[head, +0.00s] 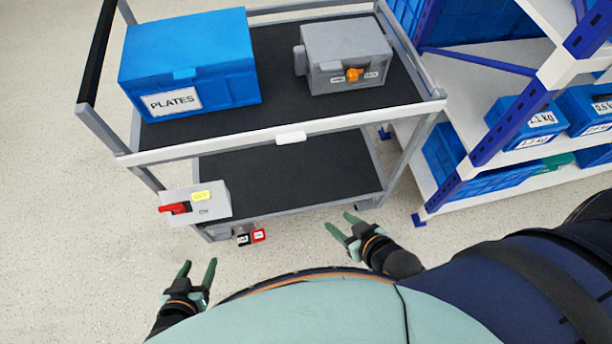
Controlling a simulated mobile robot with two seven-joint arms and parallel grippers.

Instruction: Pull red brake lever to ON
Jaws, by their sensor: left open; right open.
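A red lever (174,208) sits on the front of a grey switch box (213,205) at the cart's lower left side. The lever points left. A yellow label (201,196) and a smaller dark-lettered label (204,211) are on the box; their text is too small to read surely. My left gripper (197,267) is open and empty, below the box and apart from it. My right gripper (341,224) is open and empty, in front of the cart's lower right part, well to the right of the lever.
The grey cart (215,150) carries a blue PLATES box (220,60) and a grey box with an orange knob (353,75). Red and black tags (259,235) hang low on the cart. A shelf with blue bins (526,120) stands right. Floor at left is clear.

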